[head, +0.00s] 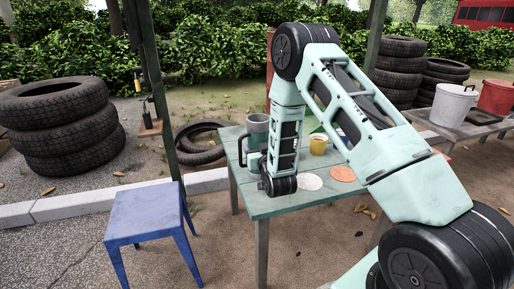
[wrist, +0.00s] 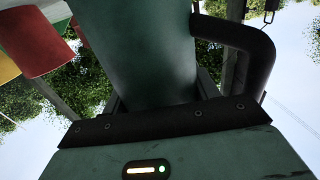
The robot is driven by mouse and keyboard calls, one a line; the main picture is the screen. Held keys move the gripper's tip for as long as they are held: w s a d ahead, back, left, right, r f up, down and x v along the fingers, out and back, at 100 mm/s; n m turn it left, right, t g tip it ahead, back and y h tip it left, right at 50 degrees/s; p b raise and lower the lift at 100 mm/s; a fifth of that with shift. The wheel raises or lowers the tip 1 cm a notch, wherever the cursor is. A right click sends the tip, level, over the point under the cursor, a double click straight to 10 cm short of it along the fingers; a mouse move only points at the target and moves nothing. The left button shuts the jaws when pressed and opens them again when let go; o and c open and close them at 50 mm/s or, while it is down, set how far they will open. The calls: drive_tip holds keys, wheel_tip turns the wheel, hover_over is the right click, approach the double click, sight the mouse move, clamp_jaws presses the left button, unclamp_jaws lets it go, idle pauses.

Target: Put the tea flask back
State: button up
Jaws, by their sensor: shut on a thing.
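The tea flask (head: 257,128) is a dark green cylinder with a black handle, upright at the left back of the green table (head: 290,205). It fills the upper middle of the wrist view (wrist: 140,55), with its handle (wrist: 262,55) to the right. My gripper (head: 256,152) is shut around the flask's body. My arm's end covers part of the flask and I cannot tell whether its base touches the table. A white round mat (head: 309,182) and an orange round mat (head: 342,174) lie bare on the table, right of my gripper.
A yellow cup (head: 318,144) stands on the table behind the mats. A blue stool (head: 146,212) is left of the table, near a thin green post (head: 155,80). Tyres (head: 65,125) are stacked at left. A side table at right holds a white bucket (head: 453,106) and a red bucket (head: 497,98).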

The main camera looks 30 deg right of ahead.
drive_tip(key=shift+r, duration=0.15)
drive_tip(key=o, duration=1.6)
drive_tip(key=shift+f, duration=0.2)
